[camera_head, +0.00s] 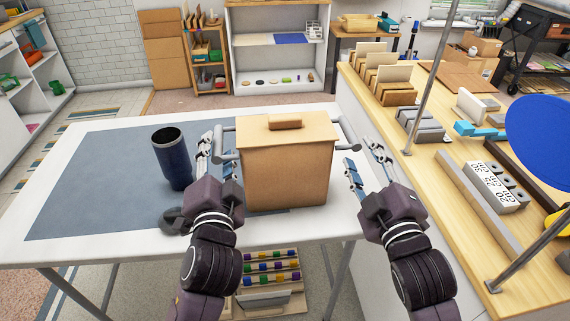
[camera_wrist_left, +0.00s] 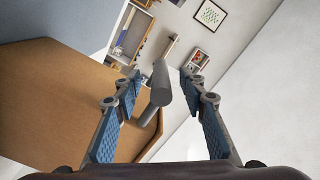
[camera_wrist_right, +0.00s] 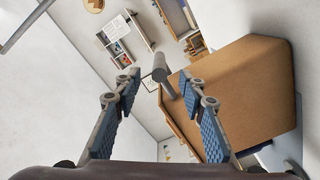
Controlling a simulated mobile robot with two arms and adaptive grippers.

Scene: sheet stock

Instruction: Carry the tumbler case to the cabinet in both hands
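The tumbler case, a brown lidded box (camera_head: 285,165) with a grey bar handle on each side, stands upright on the white table (camera_head: 110,257). My left gripper (camera_head: 211,150) is at its left handle. The left wrist view shows the handle (camera_wrist_left: 161,85) between two spread fingers, apparently clear of both. My right gripper (camera_head: 362,154) is open just right of the right handle (camera_head: 348,146). The right wrist view shows that handle's end (camera_wrist_right: 160,73) ahead, between the fingertips. A white open-shelved cabinet (camera_head: 232,60) stands at the back wall.
A dark blue tumbler (camera_head: 171,160) stands left of my left gripper on a grey-blue mat (camera_head: 95,190). A dark object (camera_head: 172,218) lies by my left wrist. A wooden workbench (camera_head: 430,165) with blocks and upright metal posts borders the right side. Floor shows between table and cabinet.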

